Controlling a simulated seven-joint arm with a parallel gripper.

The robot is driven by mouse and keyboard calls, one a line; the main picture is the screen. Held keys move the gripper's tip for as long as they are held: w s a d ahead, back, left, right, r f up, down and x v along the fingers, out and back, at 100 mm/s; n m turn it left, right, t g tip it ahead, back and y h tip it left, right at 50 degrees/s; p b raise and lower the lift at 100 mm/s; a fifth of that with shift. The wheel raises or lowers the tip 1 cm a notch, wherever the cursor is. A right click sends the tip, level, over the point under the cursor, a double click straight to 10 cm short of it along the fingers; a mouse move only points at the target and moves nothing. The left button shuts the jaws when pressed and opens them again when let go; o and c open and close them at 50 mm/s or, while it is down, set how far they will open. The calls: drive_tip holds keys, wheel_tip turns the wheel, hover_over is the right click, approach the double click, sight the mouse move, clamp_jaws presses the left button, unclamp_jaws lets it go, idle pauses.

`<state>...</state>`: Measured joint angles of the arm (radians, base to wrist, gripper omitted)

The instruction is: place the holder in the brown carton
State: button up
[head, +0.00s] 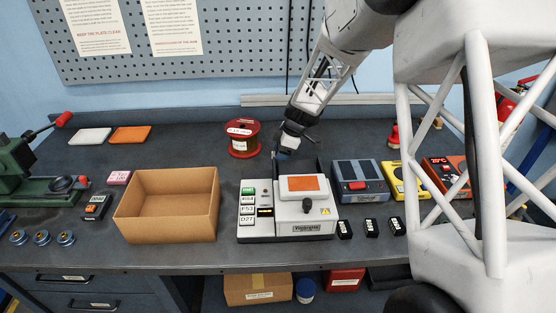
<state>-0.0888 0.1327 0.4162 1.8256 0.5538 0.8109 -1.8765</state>
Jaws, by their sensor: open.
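The brown carton (163,225) stands open-topped at the left middle of the bench, and the inside I can see looks empty. My gripper (287,153) is open above the back of the bench, behind the white and grey machine (306,228) and right of the carton. Its fingertips are small and dark here, and I see nothing clearly held. I cannot tell for certain which thing is the holder. Several small black blocks with white labels (345,229) stand in a row right of the machine, at the front of the bench.
A red spool (242,140) stands left of my gripper. Blue (360,182), yellow (404,180) and orange-red (446,178) boxes line the right. A green vise-like tool (22,170) is at far left. A taped carton (258,290) sits below. Bench behind the brown carton is partly clear.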

drive_tip(key=shift+x, duration=1.05)
drive_tip(key=c, duration=1)
drive_tip(key=shift+r, duration=0.1)
drive_tip(key=shift+r, duration=5)
